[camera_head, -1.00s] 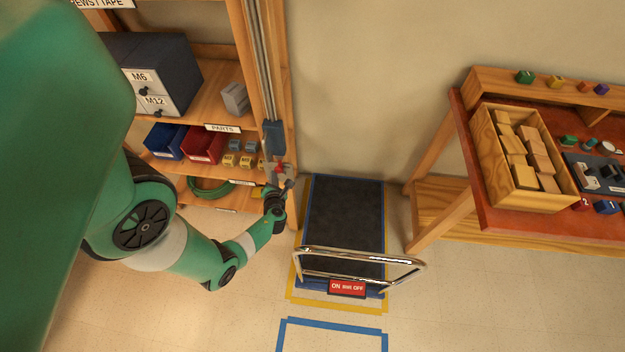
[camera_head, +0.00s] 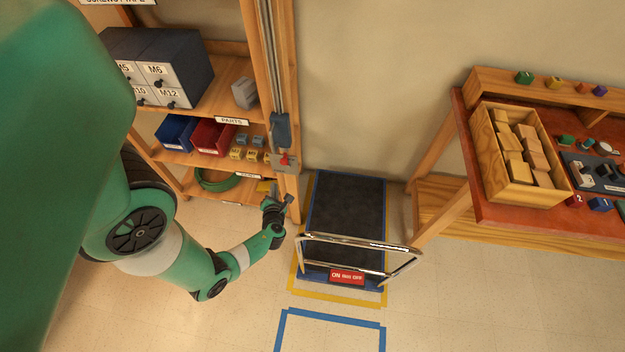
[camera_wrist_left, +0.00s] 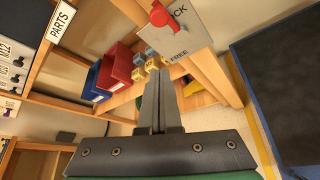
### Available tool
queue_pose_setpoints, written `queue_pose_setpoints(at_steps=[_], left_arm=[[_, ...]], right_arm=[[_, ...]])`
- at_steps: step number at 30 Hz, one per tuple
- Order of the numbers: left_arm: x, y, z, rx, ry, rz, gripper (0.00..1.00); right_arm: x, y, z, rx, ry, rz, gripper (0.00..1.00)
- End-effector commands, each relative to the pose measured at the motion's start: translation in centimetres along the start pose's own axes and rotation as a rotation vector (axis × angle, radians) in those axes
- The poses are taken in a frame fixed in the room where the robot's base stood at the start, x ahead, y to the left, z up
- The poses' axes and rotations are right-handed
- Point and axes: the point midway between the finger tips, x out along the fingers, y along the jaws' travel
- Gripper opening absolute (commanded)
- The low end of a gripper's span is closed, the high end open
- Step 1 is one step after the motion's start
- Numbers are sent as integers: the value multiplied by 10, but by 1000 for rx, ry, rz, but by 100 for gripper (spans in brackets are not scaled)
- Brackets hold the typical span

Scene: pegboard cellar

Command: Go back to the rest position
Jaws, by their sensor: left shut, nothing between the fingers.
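My left gripper (camera_head: 287,200) is shut and empty, in front of the shelf's right post in the head view. Its closed fingers (camera_wrist_left: 160,100) point up the picture in the left wrist view. Beyond them is a grey metal plate (camera_wrist_left: 189,38) marked FREE and partly readable as a lock label, with a red lever (camera_wrist_left: 161,14). In the head view the plate (camera_head: 279,164) and red lever (camera_head: 284,159) are on the post, a little above the gripper and apart from it. My right gripper is not in view.
The wooden shelf (camera_head: 226,90) holds drawers, a blue bin (camera_head: 175,132), a red bin (camera_head: 212,137) and small blocks. A dark platform trolley (camera_head: 346,210) with a metal handle stands right of my left arm. A red-topped workbench (camera_head: 480,205) is further right. Floor in front is clear.

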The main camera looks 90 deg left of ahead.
Motion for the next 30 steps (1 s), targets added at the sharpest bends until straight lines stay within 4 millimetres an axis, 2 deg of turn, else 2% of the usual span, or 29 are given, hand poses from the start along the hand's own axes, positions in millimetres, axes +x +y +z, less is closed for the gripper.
queue_pose_setpoints(at_steps=[19, 22, 23, 26, 29, 30], left_arm=[[-2, 0, 0, 0, 0, 0, 0], [-4, -7, 5, 7, -16, -17, 0], [-4, -12, 12, 7, -30, -26, 0], [-3, -34, 55, -7, -106, -65, 0], [-9, -60, 125, -59, -221, -110, 0], [-15, -70, 157, -97, -269, -131, 0]], right_arm=[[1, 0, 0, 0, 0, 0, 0], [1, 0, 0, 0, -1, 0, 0], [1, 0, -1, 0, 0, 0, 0], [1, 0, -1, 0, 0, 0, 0], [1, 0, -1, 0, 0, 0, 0], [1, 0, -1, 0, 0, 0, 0]])
